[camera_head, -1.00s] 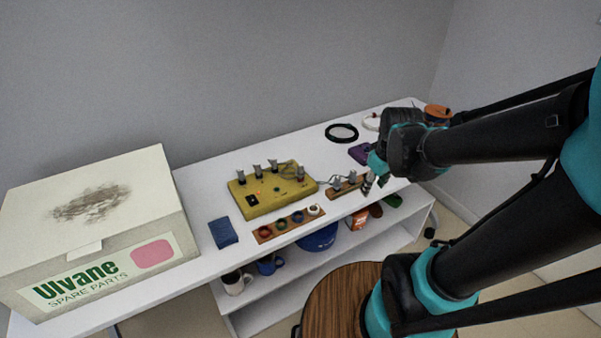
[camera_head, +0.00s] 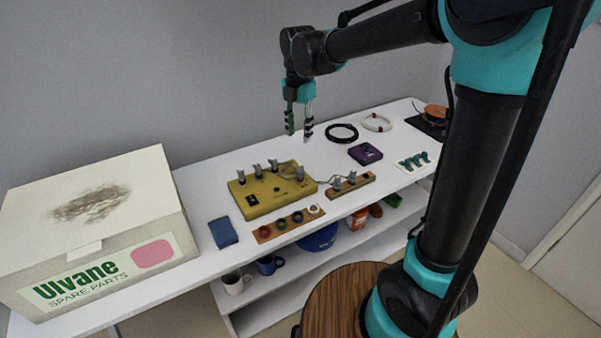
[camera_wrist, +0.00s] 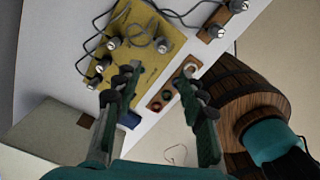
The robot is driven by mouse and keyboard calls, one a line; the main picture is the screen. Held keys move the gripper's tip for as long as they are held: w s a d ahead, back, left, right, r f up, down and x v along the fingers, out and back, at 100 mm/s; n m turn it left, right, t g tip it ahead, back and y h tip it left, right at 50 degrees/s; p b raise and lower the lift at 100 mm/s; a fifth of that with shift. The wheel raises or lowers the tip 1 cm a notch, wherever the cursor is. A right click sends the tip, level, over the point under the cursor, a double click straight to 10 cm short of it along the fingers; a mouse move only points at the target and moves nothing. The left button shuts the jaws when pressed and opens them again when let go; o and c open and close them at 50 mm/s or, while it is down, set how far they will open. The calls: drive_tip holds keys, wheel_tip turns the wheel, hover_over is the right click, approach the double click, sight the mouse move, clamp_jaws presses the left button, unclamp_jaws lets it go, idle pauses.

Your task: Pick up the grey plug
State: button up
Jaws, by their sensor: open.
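Several grey plugs stand upright on the yellow box (camera_head: 252,206), one of them at its left end (camera_head: 241,177). Two more grey plugs (camera_head: 337,184) (camera_head: 352,177) stand in a wooden block to the right, with grey cables near them. In the wrist view, grey plugs also show on the yellow box (camera_wrist: 114,43) and on the wooden block (camera_wrist: 216,31). I cannot tell which grey plug is meant. My gripper (camera_head: 299,135) is open and empty, raised above the back of the table and pointing down. Its two fingers (camera_wrist: 156,82) are apart in the wrist view.
A large spare parts box (camera_head: 95,235) fills the table's left end. A blue item (camera_head: 223,232) and a wooden strip of coloured rings (camera_head: 262,236) lie at the front. A purple box (camera_head: 366,153) and a black ring (camera_head: 342,133) lie right.

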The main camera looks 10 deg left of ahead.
sight(301, 165)
wheel_tip(301, 165, down, 10)
drive_tip(key=shift+r, duration=0.1)
drive_tip(key=shift+d+f, duration=0.15)
drive_tip(key=shift+f, duration=1.2)
drive_tip(key=shift+d+f, duration=0.15)
drive_tip(key=shift+f, duration=1.2)
drive_tip(key=c, duration=0.9)
wheel_tip(301, 165, up, 20)
drive_tip(key=shift+r, duration=1.95)
